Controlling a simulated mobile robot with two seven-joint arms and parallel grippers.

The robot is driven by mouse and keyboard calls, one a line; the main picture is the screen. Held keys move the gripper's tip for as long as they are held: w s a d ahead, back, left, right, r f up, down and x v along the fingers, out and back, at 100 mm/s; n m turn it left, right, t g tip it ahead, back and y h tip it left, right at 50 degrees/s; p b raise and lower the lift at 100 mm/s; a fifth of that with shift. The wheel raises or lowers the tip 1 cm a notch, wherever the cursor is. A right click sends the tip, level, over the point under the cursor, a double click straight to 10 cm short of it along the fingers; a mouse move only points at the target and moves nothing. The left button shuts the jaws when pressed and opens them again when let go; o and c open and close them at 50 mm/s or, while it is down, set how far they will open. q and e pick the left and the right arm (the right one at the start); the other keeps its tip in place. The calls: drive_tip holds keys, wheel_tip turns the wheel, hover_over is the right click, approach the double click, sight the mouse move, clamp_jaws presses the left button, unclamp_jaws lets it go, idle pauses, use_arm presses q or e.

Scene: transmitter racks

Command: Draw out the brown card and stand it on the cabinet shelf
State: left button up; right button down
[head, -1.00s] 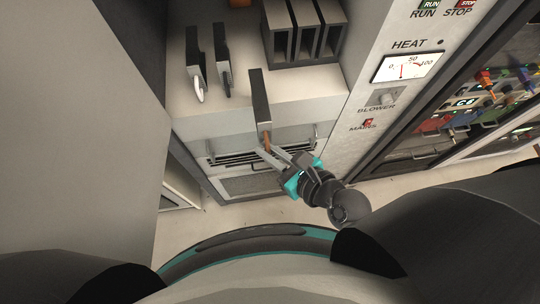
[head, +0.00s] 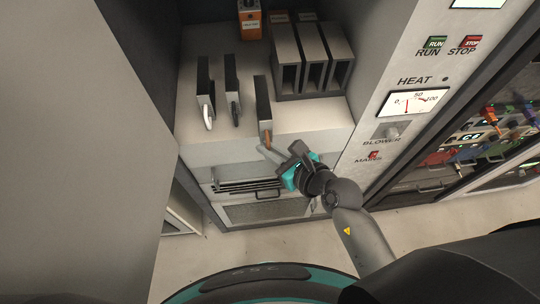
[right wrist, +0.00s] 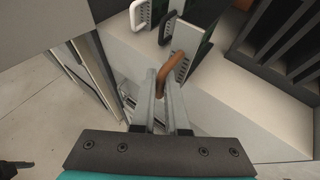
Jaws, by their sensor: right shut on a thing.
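The brown card (head: 263,100) is a dark upright card with a brown handle, over the front part of the pale cabinet shelf (head: 302,116). It is right of the other two cards; I cannot tell if its lower edge touches the shelf. My right gripper (head: 266,146) is shut on the brown handle from the front. In the right wrist view, the fingers (right wrist: 161,88) close around the lower end of the handle, and the card's pale front strip (right wrist: 184,45) shows beyond. My left gripper is not in view.
A card with a white handle (head: 204,92) and one with a black handle (head: 232,88) stand to the left. A dark slotted rack (head: 313,62) stands behind right, an orange box (head: 250,22) at the back. The cabinet side panel (head: 385,120) bounds the right.

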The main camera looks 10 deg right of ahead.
sight(266, 128)
drive_tip(key=shift+w+r, duration=0.1)
drive_tip(key=shift+w, duration=2.75)
drive_tip(key=shift+w+b, duration=0.3)
drive_tip(key=shift+w, duration=2.1)
drive_tip(key=shift+f+b, duration=0.45)
drive_tip(key=shift+f, duration=0.35)
drive_tip(key=c, duration=0.8)
unclamp_jaws()
drive_tip(key=shift+c, duration=0.2)
drive_tip(key=shift+s+f, duration=0.1)
drive_tip(key=shift+s, duration=0.05)
drive_tip(key=v, duration=1.5)
